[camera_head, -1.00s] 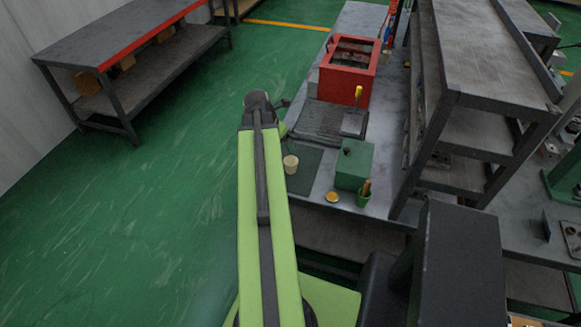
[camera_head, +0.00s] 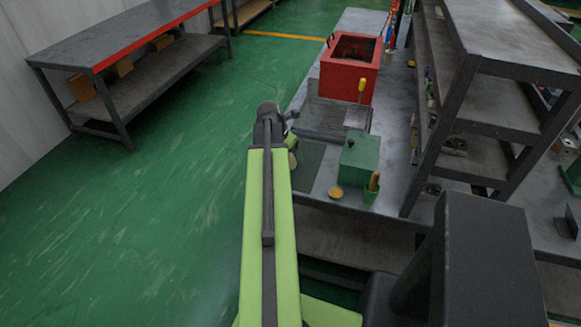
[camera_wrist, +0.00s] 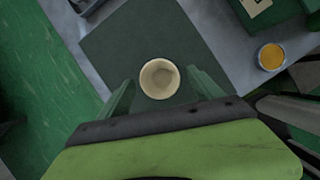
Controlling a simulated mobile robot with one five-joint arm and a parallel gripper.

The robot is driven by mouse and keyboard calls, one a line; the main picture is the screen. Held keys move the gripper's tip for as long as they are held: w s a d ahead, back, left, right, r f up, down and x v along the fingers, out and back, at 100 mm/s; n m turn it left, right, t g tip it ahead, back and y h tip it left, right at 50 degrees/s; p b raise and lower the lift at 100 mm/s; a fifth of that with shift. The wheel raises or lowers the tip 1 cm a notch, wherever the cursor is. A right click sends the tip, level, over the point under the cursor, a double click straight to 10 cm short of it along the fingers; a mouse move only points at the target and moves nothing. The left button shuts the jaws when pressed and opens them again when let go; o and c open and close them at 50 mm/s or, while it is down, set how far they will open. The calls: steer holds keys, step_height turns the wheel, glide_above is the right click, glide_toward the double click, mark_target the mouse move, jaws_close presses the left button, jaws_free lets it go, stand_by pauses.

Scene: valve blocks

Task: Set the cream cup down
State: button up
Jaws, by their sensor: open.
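The cream cup (camera_wrist: 159,79) stands upright on a dark green mat (camera_wrist: 112,42) in the wrist view, and its inside looks empty. My gripper (camera_wrist: 159,90) is open, with one green finger on each side of the cup's near part. I cannot tell whether either finger touches it. In the head view the cup (camera_head: 292,160) is partly hidden behind the end of my arm. The mat (camera_head: 309,165) also shows there, at the near left part of the grey bench.
A green box (camera_head: 360,158), a green holder (camera_head: 372,190) and a small yellow-topped round thing (camera_head: 335,192) stand right of the mat. A red open box (camera_head: 350,68) stands farther back. A dark shelf rack (camera_head: 455,110) borders the right.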

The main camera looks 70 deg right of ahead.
steer(key=b+x, duration=0.1)
steer(key=x, duration=0.2)
steer(key=shift+r, duration=0.2)
steer(key=shift+a, duration=0.1)
steer(key=c, duration=1.6)
step_height(320, 180, up, 5)
steer(key=p, duration=0.5)
steer(key=shift+r, duration=0.15)
steer(key=shift+s+a+r+p, duration=0.3)
steer(key=shift+s+r+p, duration=0.7)
steer(key=shift+s, duration=0.9)
steer(key=shift+s+a+r+p, duration=0.25)
steer(key=shift+s+r+p, duration=0.7)
steer(key=shift+s, duration=1)
steer(key=shift+s+a+r+p, duration=0.3)
steer(key=shift+s+r+p, duration=0.7)
steer(key=shift+s, duration=0.9)
